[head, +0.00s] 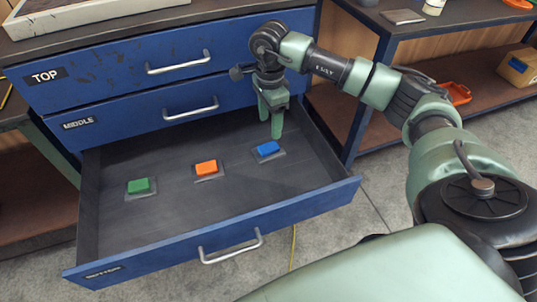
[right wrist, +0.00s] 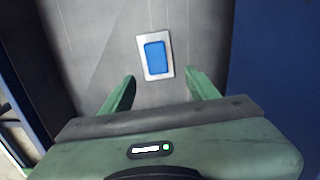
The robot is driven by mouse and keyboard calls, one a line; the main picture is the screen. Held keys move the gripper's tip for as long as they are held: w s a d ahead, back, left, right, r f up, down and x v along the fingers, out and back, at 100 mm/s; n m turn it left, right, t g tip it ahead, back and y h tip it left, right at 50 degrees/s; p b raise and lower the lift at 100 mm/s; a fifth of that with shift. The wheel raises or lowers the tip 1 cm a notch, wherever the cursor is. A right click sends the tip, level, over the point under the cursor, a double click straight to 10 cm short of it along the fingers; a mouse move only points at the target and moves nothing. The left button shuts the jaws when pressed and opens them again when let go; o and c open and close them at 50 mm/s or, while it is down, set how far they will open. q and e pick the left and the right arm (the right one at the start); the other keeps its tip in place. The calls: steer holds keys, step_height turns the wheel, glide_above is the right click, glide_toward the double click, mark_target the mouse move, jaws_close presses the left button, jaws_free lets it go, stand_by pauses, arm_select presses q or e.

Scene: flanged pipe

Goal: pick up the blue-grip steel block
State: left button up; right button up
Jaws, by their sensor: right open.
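The blue-grip steel block (head: 268,149) lies on the floor of the open bottom drawer, toward its right side. It is a flat steel plate with a blue grip on top. In the right wrist view the blue-grip steel block (right wrist: 156,57) lies ahead of the fingertips, roughly centred between them. My right gripper (head: 271,128) points down into the drawer above and near the block. Its two fingers (right wrist: 157,78) are apart with nothing between them. My left gripper is not in view.
An orange-grip block (head: 206,168) and a green-grip block (head: 139,187) lie farther left in the drawer (head: 225,232). The drawer's walls surround them. The closed middle drawer (head: 130,122) and top drawer (head: 120,75) stand behind. A shelf unit (head: 440,40) is at the right.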

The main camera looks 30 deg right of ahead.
mark_target(269, 147)
steer(key=shift+f, duration=0.7)
steer(key=shift+a+f, duration=0.1)
steer(key=shift+f, duration=0.6)
steer(key=f, duration=0.4)
steer(key=f+b, duration=0.1)
steer(key=f, duration=0.1)
steer(key=shift+s+a, duration=0.2)
steer(key=shift+a, duration=0.05)
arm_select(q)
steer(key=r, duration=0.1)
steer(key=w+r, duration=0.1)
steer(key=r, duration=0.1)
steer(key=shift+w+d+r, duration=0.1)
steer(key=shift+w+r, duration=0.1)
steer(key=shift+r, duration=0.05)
arm_select(e)
steer(key=shift+r, duration=0.1)
jaws_close()
